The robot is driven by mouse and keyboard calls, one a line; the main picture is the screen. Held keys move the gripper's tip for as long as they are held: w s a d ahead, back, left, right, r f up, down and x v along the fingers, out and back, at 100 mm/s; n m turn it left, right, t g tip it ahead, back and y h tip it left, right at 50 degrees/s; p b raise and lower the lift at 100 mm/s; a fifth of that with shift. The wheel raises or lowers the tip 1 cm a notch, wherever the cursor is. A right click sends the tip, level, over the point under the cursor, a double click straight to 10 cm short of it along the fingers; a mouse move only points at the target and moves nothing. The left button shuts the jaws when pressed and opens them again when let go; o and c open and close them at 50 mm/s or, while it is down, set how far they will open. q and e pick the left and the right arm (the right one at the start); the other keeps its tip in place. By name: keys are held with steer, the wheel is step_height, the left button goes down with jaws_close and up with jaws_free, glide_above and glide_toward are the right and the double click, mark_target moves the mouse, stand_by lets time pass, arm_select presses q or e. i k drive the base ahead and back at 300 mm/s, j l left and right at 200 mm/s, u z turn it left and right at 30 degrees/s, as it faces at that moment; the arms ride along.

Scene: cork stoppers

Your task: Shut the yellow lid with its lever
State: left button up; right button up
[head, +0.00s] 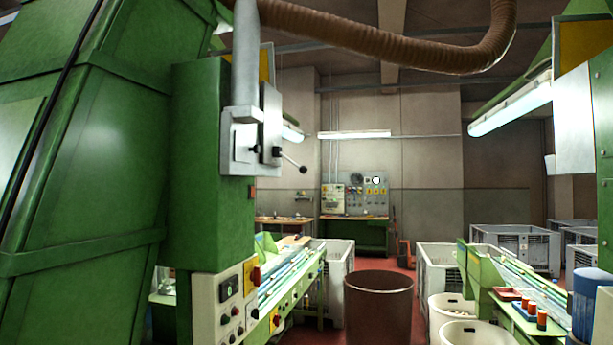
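A yellow panel (265,64) shows at upper left on the green machine, partly hidden behind a grey pipe and a grey metal box. Another yellow panel (583,41) is at the upper right on a second machine, cut off by the frame edge. I cannot tell which is the lid, or whether either is open. A short lever (293,163) with a black ball knob sticks out to the right of the grey metal box (257,133) on the green machine. Neither of my grippers is in view.
The green machine (95,150) fills the left, with a control panel (228,302) low on it. A brown bin (379,312) stands centre front. White tubs (452,315) and a sorting line (520,290) are at right. Red floor shows between the bins.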

mark_target(303, 170)
steer(key=i+l+z, duration=0.15)
steer(key=i+l, duration=0.15)
steer(key=i, duration=0.2)
steer(key=i+l+z, duration=0.2)
steer(key=i, duration=0.35)
steer(key=i+j+z, duration=0.4)
steer(key=i+j, duration=0.2)
steer(key=i, duration=0.15)
